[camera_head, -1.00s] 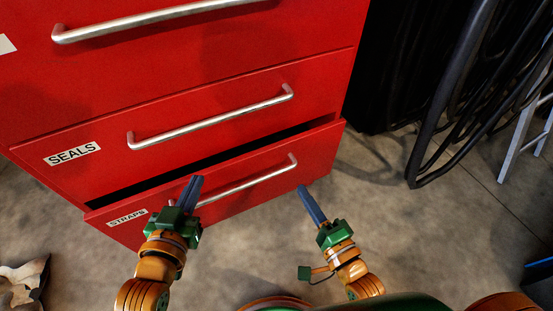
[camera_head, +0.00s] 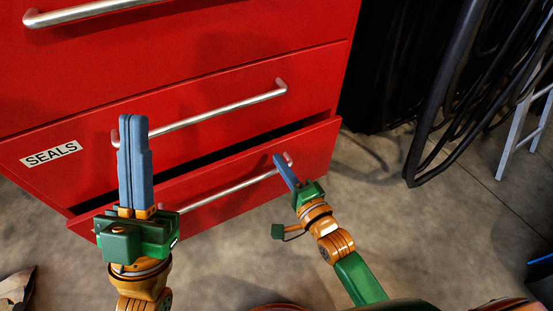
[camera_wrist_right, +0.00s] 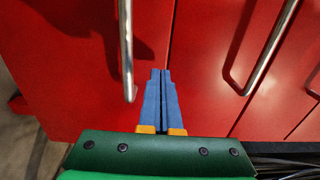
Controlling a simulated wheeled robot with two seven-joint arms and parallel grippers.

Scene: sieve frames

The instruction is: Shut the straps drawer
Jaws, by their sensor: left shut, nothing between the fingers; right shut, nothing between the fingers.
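The straps drawer (camera_head: 315,152) is the lowest drawer of the red cabinet. It stands partly open, with a dark gap along its top edge, and has a silver bar handle (camera_head: 230,189). My left gripper (camera_head: 134,118) is shut and empty; in the head view it overlaps the left ends of the lower drawers and hides the straps label. My right gripper (camera_head: 278,156) is shut and empty, its tips by the right end of that handle. In the right wrist view its fingers (camera_wrist_right: 160,72) point at red fronts between two bar handles. I cannot tell whether either gripper touches the drawer.
The seals drawer (camera_head: 220,90) above appears closed, its handle (camera_head: 215,112) sticking out. Another drawer handle (camera_head: 100,10) is higher up. Black hoses or cables (camera_head: 440,110) and a metal stand (camera_head: 520,120) are at the right. The concrete floor (camera_head: 400,240) at the right front is clear.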

